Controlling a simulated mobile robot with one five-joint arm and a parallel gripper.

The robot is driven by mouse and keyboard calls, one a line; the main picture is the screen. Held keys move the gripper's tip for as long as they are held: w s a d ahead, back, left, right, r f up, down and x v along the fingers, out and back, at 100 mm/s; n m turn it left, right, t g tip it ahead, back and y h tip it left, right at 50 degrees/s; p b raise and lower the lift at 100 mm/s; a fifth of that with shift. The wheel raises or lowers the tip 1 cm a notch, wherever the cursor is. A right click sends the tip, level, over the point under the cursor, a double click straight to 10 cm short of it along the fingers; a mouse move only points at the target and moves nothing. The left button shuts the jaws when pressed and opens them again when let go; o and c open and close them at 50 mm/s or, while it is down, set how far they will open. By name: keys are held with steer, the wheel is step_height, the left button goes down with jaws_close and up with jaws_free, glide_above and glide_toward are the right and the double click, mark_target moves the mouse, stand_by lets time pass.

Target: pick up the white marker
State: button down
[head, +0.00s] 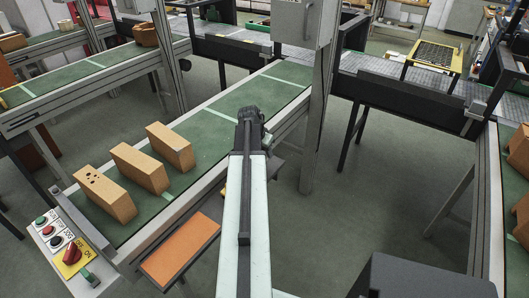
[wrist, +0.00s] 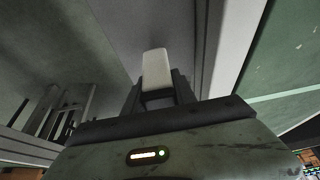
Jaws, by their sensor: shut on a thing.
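The white marker (wrist: 156,66) shows in the wrist view as a pale, blunt block standing up between the two dark fingers of my gripper (wrist: 157,84). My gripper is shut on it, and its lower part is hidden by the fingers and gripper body. In the head view my gripper (head: 250,116) is at the far end of my outstretched arm, over the right edge of the green conveyor (head: 205,130). The marker cannot be made out in the head view.
Several tan bricks (head: 138,168) stand on the conveyor to the left. A control box (head: 66,243) with buttons and an orange panel (head: 180,249) are at the near left. A grey post (head: 320,110) rises just right of my gripper. Open floor (head: 350,215) lies to the right.

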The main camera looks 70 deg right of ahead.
step_height(320, 180, up, 9)
steer(key=p, duration=0.8)
steer(key=shift+f, duration=0.1)
